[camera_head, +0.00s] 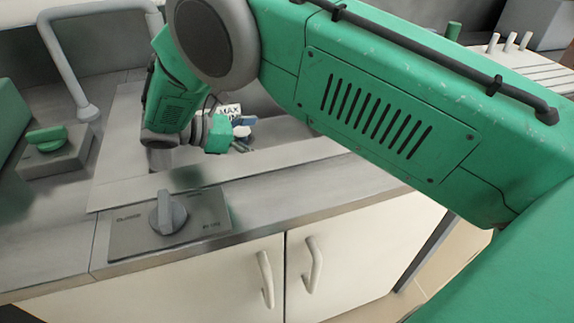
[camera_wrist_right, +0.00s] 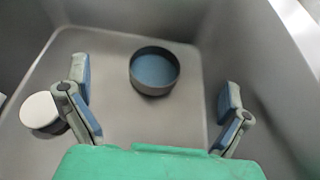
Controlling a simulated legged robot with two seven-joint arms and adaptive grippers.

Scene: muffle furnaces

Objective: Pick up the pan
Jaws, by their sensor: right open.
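In the right wrist view, a round, shallow, dark-rimmed pan (camera_wrist_right: 154,72) with a blue-grey inside rests on the floor of a grey basin. My right gripper (camera_wrist_right: 155,95) is open, its two blue-padded fingers spread wide to the left and right of the pan. The pan lies ahead of the gripper, apart from both fingers. In the head view my right gripper (camera_head: 241,133) is small and partly hidden by its own wrist, low at the basin. The pan cannot be made out there. My left gripper is not in view.
A white-topped round object (camera_wrist_right: 40,111) sits in the basin, left of the pan. The basin walls (camera_wrist_right: 284,85) rise around them. In the head view, a grey tap (camera_head: 85,108) and a panel with a knob (camera_head: 168,215) flank the basin. Cabinet doors (camera_head: 350,255) are below.

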